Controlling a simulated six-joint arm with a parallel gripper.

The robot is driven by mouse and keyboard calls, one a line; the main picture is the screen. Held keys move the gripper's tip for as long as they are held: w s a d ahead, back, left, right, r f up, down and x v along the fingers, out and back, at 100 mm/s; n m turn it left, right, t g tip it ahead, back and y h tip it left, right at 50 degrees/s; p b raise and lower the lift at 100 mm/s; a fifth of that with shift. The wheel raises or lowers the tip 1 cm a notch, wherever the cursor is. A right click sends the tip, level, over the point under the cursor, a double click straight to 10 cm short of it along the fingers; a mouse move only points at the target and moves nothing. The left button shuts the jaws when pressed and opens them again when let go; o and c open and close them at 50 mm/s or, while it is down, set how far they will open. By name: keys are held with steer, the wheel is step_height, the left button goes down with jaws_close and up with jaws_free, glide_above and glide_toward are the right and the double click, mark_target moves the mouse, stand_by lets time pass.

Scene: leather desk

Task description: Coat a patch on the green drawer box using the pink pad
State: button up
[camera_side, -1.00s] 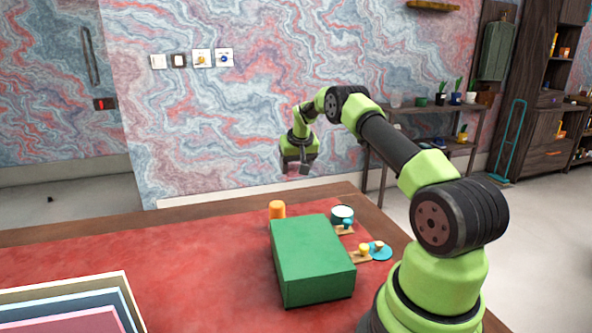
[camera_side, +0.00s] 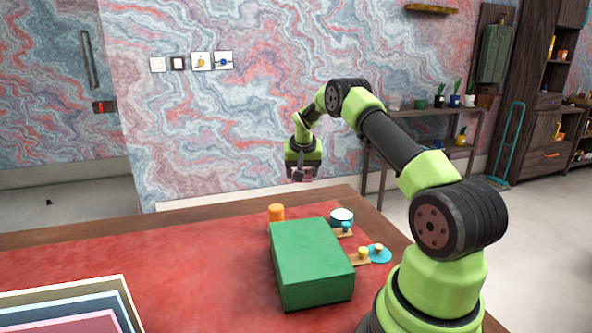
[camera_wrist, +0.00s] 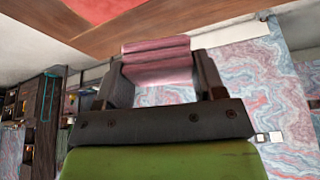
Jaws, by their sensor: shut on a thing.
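The green drawer box (camera_side: 308,258) sits on the red desk top (camera_side: 190,270), near its right side. My gripper (camera_side: 300,177) is in the air above and behind the box, clear of it. In the wrist view my gripper (camera_wrist: 158,72) is shut on the pink pad (camera_wrist: 156,50), which lies across between the fingers. In the side view the pad is small and hard to make out at the fingertips. The box is not visible in the wrist view.
An orange cylinder (camera_side: 276,212) stands behind the box. A white-topped cup (camera_side: 342,216), a blue knob piece (camera_side: 346,228), a yellow knob piece (camera_side: 363,254) and a teal disc (camera_side: 380,256) lie right of it. Stacked coloured trays or folders (camera_side: 75,305) are at front left.

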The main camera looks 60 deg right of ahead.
mark_target(345, 214)
steer(key=s+m+g, duration=0.2)
steer(key=s+m, duration=0.2)
steer(key=m, duration=0.1)
steer(key=s+a+m+g, duration=0.1)
steer(key=s+m, duration=0.3)
steer(key=m, duration=0.1)
steer(key=s+a+m+g, duration=0.1)
steer(key=s+m+g, duration=0.1)
steer(key=s+m, duration=0.2)
steer(key=shift+s+f+m+g+y, duration=0.15)
steer(key=shift+s+m+g+y, duration=0.15)
steer(key=shift+m, duration=0.4)
steer(key=shift+f, duration=2.5)
steer(key=shift+f, duration=0.5)
steer(key=shift+r, duration=0.1)
step_height(345, 214, up, 7)
